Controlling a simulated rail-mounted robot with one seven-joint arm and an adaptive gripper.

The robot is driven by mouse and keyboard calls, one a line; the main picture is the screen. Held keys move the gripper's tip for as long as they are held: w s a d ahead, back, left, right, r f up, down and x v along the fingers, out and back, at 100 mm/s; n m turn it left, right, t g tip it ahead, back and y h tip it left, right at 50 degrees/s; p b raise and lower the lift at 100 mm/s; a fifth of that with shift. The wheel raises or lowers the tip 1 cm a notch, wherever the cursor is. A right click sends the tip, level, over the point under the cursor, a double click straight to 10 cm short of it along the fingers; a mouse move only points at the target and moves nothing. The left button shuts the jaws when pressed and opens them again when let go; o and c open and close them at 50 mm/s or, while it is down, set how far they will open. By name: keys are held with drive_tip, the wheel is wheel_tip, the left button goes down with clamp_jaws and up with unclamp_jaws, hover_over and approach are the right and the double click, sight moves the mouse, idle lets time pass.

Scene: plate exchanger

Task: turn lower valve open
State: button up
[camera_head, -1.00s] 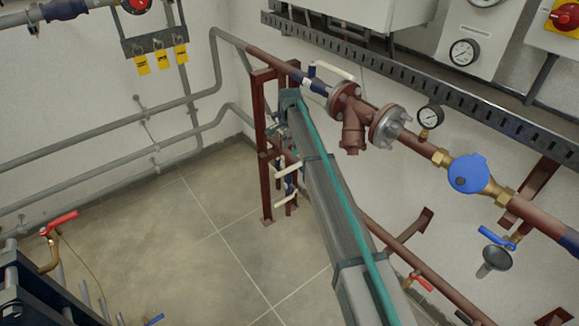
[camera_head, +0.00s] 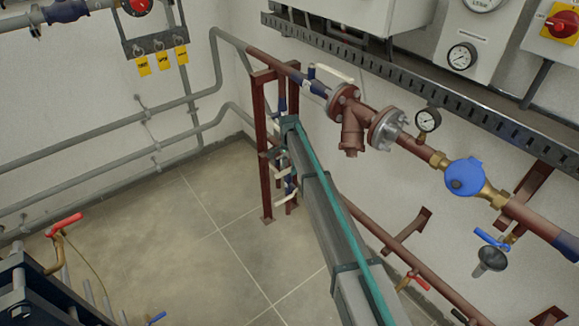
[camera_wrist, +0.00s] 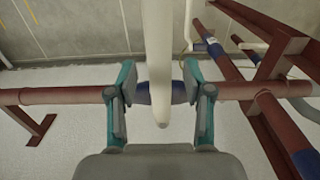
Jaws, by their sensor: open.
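In the wrist view a white lever handle (camera_wrist: 158,45) runs down the middle of the picture, in front of a valve with a blue body (camera_wrist: 145,92) on a red-brown horizontal pipe (camera_wrist: 60,96). My gripper (camera_wrist: 160,105) is open, with one teal-and-grey finger on each side of the lever. Gaps show between the fingers and the lever. In the head view my arm reaches down to the red-brown pipe frame (camera_head: 262,150), where white-handled valves (camera_head: 286,195) show. The fingertips are hidden there, so I cannot tell which of these valves my gripper is at.
Another white lever (camera_wrist: 250,45) and a blue-bodied valve stand close on the right in the wrist view, near red-brown frame posts (camera_wrist: 275,50). In the head view a flanged strainer (camera_head: 352,125) and blue meter (camera_head: 464,177) line the upper pipe. The tiled floor (camera_head: 200,260) is open.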

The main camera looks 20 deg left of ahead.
clamp_jaws()
drive_tip(key=shift+d, duration=0.15)
idle(0.4)
